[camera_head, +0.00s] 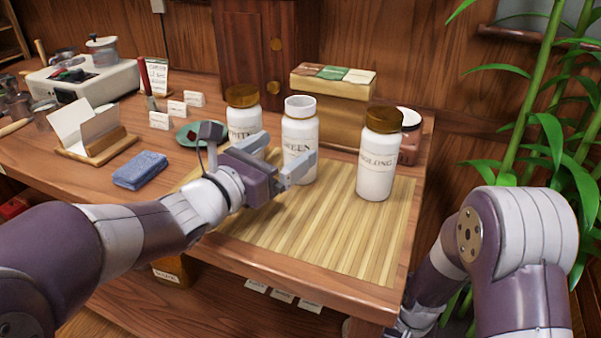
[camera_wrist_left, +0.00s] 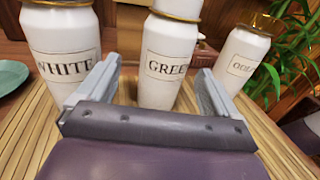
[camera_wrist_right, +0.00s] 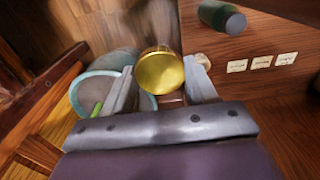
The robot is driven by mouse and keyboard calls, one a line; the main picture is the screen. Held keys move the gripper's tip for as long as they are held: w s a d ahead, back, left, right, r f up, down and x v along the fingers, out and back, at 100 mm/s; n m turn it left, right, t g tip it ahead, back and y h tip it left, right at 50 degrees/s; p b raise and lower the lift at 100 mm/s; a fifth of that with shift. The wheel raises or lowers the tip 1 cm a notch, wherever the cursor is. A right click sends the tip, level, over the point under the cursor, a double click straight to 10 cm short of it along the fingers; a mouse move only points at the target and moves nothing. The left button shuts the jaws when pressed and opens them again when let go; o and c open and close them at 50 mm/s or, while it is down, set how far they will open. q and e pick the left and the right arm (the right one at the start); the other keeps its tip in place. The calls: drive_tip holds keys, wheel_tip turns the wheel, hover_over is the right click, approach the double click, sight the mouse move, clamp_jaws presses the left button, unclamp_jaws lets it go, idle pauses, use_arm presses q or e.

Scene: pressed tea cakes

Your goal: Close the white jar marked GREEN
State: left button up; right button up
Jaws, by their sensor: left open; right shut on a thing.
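The white jar marked GREEN (camera_head: 300,133) stands upright on the bamboo mat (camera_head: 325,240), its mouth uncovered, between two other jars. It also shows in the left wrist view (camera_wrist_left: 165,62). My left gripper (camera_head: 287,150) is open, with one finger on each side of the GREEN jar's body; I cannot tell whether they touch it. My right gripper (camera_wrist_right: 163,75) is shut on a round gold lid (camera_wrist_right: 158,72), seen between its fingers in the right wrist view. In the head view the right hand is low by the table's right front corner, mostly hidden.
A gold-lidded WHITE jar (camera_head: 243,112) stands close left of GREEN, and a gold-lidded OOLONG jar (camera_head: 378,160) to its right. A box (camera_head: 332,95) is behind. A blue cloth (camera_head: 140,170) lies left. The mat's front is clear. In the right wrist view a pale-rimmed container (camera_wrist_right: 92,92) is close.

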sight(290, 147)
use_arm(q)
drive_tip(key=x, duration=0.5)
drive_tip(key=shift+d, duration=0.25)
drive_tip(key=shift+s, duration=0.1)
drive_tip(key=c, duration=1.3)
